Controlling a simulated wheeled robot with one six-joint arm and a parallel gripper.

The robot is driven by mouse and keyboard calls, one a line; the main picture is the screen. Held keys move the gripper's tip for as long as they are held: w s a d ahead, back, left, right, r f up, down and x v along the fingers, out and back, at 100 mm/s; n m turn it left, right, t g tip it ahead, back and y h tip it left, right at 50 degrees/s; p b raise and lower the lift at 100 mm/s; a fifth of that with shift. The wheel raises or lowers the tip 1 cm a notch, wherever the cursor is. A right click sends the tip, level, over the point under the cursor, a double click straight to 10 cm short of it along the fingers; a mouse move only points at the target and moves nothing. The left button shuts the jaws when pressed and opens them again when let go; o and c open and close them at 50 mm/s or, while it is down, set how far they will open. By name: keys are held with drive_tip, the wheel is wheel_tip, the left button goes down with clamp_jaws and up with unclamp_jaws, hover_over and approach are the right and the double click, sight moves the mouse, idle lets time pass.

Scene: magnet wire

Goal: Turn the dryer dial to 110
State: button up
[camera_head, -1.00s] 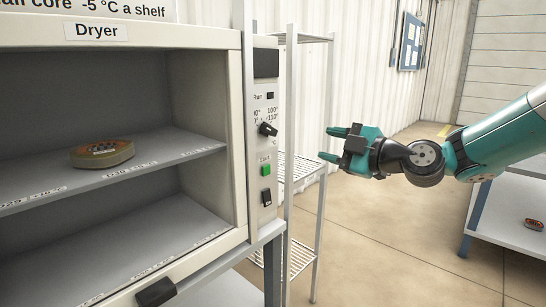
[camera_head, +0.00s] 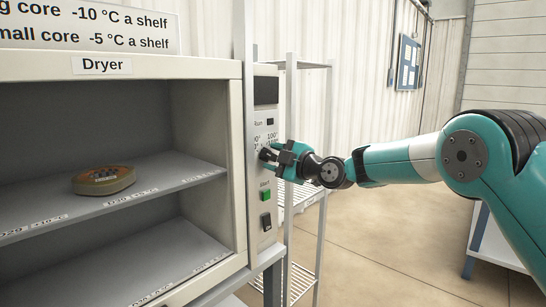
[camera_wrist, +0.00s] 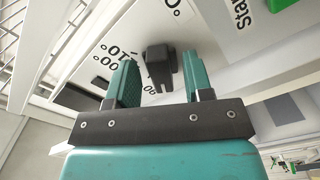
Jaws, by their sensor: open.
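The dryer (camera_head: 120,66) stands at the left, its chamber open to view, with a control panel (camera_head: 264,222) on its right side. The black dial (camera_wrist: 160,62) shows in the wrist view between the two teal fingers of my gripper (camera_wrist: 157,85). The fingers are apart, one on each side of the dial, and I cannot tell whether either touches it. In the head view my gripper (camera_head: 268,154) is at the panel and partly hides the dial and its numbers. The dial's exact setting is not readable.
A green start button (camera_head: 265,195) and a black switch (camera_head: 266,221) sit below the dial. A round core (camera_head: 104,180) lies on the dryer's upper shelf. A wire rack (camera_head: 310,170) stands just right of the dryer. A sign (camera_head: 90,28) is above it.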

drive_tip(key=shift+w+a, duration=0.2)
drive_tip(key=shift+a, duration=0.15)
drive_tip(key=shift+c, duration=0.5)
clamp_jaws()
